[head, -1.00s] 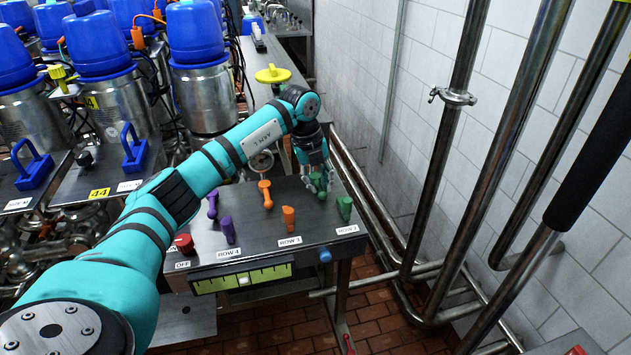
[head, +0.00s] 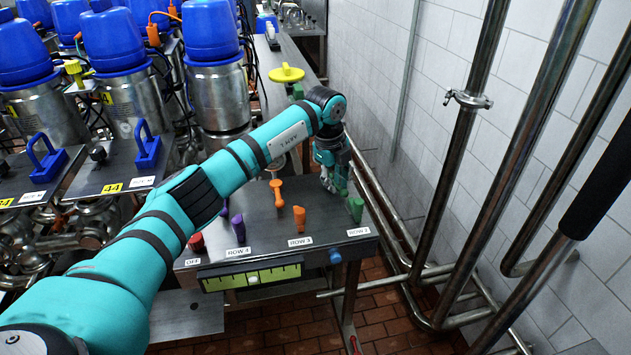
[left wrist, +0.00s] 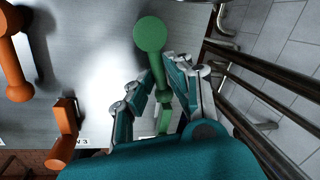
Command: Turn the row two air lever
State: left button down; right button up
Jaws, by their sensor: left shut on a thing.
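My left gripper (head: 331,183) is over the far right part of the grey panel in the head view. In the left wrist view its two fingers (left wrist: 158,98) are on both sides of a long green lever (left wrist: 150,36) with a round end, and it is shut on this lever. The fingers hide part of the lever's shaft. A short green lever (head: 356,207) stands just in front of the gripper, near the label ROW 2 (head: 358,232). My right gripper is not in view.
A long orange lever (head: 278,193) and a short orange one (head: 299,218) stand left of the gripper. A purple lever (head: 238,228) and a red knob (head: 196,242) are farther left. Pipes (head: 495,165) run along the tiled wall at right.

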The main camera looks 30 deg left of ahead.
pick_arm(q)
jog(key=shift+w+d+r+n, duration=0.1)
jog(key=shift+w+d+n, duration=0.15)
jog(key=shift+n, duration=0.3)
jog(key=shift+w+d+n, duration=0.1)
jog(key=shift+w+n, duration=0.15)
jog(key=shift+n, duration=0.3)
jog(key=n, duration=0.1)
jog(key=w+n+b, duration=0.1)
jog(key=n+y, duration=0.1)
jog(key=n, duration=0.1)
jog(key=shift+w+d+r, duration=0.1)
jog(key=shift+w+d, duration=0.05)
jog(key=shift+w, duration=0.1)
jog(key=n, duration=0.1)
jog(key=w+n+b, duration=0.1)
jog(key=n, duration=0.1)
jog(key=shift+w+y, duration=0.2)
jog(key=shift+y, duration=0.2)
jog(key=shift+w+a+r+n+b, duration=0.15)
jog(key=shift+n+b, duration=0.1)
jog(key=shift+n, duration=0.2)
jog(key=shift+w+a+f+n+b, duration=0.1)
jog(key=shift+n+b, duration=0.1)
jog(key=shift+n, duration=0.25)
jog(key=shift+w+a+n, duration=0.1)
jog(key=shift+n, duration=0.2)
jog(key=c, duration=1.3)
grip_release()
jog(key=shift+c, duration=0.2)
